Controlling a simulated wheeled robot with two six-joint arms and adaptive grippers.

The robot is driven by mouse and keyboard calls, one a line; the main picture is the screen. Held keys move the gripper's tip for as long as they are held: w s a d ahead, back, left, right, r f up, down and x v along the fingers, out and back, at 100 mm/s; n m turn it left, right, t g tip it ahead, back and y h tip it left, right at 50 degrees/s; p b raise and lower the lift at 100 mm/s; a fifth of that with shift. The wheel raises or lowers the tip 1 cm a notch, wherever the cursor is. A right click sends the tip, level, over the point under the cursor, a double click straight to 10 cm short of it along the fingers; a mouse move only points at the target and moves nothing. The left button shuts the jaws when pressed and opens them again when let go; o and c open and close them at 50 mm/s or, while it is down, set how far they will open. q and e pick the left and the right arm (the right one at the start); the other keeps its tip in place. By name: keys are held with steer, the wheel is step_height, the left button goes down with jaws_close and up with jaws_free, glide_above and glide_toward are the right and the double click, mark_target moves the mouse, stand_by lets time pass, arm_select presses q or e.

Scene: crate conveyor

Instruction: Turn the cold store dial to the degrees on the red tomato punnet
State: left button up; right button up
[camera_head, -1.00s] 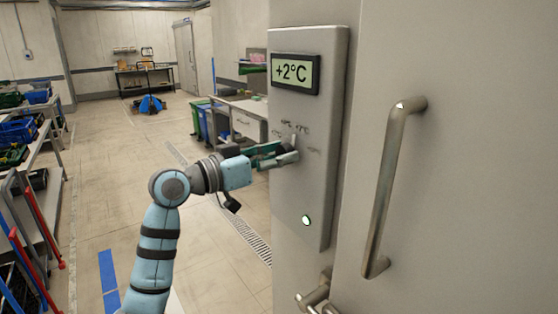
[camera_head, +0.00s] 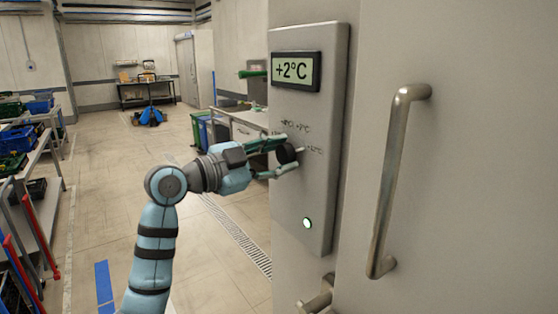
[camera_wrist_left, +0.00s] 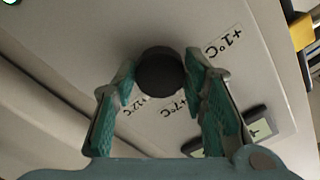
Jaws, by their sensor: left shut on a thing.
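The dark round dial (camera_head: 287,154) is on the grey control panel (camera_head: 290,195) of the cold store. My left gripper (camera_head: 281,157) is shut on it, one finger above and one below in the head view. In the left wrist view the dial (camera_wrist_left: 160,74) sits between the green finger pads. Printed marks around it read +1°C (camera_wrist_left: 224,42), +7°C (camera_wrist_left: 187,103) and +12°C. The display (camera_head: 295,71) above reads +2°C. I cannot tell the dial's exact setting. The red tomato punnet and my right gripper are not in view.
A long metal door handle (camera_head: 396,180) stands out right of the panel. A lit round button (camera_head: 307,223) is low on the panel, with a metal fitting (camera_head: 316,297) below. Shelves with crates (camera_head: 22,138) stand at the left; the floor between is open.

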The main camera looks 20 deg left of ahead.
arm_select(q)
steer(key=shift+f+m, duration=0.1)
steer(key=shift+m, duration=0.5)
steer(key=o, duration=1.2)
steer(key=shift+c, duration=0.2)
steer(key=v, duration=1.2)
steer(key=shift+d, duration=0.1)
